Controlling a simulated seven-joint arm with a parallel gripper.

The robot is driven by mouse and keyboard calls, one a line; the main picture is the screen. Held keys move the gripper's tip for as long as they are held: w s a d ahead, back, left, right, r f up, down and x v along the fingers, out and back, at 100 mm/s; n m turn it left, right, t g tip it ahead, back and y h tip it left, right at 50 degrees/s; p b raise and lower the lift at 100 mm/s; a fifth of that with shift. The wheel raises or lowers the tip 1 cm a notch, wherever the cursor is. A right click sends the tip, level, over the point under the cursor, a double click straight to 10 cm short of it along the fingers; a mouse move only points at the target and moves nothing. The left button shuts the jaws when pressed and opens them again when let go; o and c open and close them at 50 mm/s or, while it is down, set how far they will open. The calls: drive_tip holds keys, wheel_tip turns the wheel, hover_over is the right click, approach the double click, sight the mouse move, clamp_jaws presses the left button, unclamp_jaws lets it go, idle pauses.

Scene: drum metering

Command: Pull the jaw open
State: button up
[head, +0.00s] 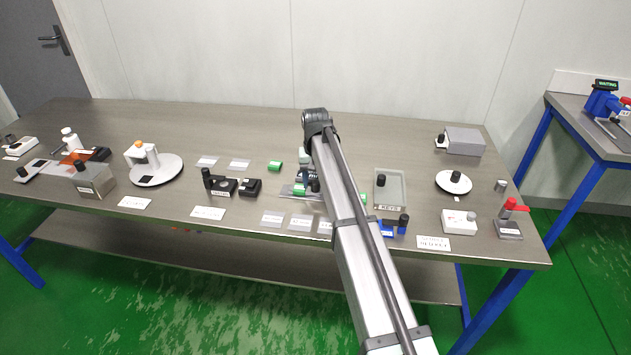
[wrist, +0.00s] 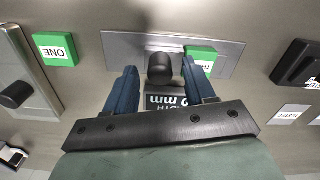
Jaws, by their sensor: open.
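In the wrist view my gripper (wrist: 160,78) is open, with its two blue fingers spread apart. A black upright knob (wrist: 160,66) stands in the gap between the fingers, with space visible on both sides. Behind the knob lies a flat grey plate (wrist: 125,52). A dark block (wrist: 167,101) with white lettering ending in "mm" shows between the fingers, partly hidden by my gripper. I cannot tell which of these parts is the jaw. In the head view my arm hides most of this spot, and the plate (head: 287,189) shows only in part.
A green block (wrist: 205,56) sits on the plate beside the right finger. A green block marked ONE (wrist: 55,48) lies to the left, near a tray with a black knob (wrist: 14,95). A black device (wrist: 297,66) stands at right. Several labels lie on the grey table (head: 120,112).

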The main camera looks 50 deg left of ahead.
drive_tip(key=shift+f, duration=0.35)
clamp_jaws()
idle(0.4)
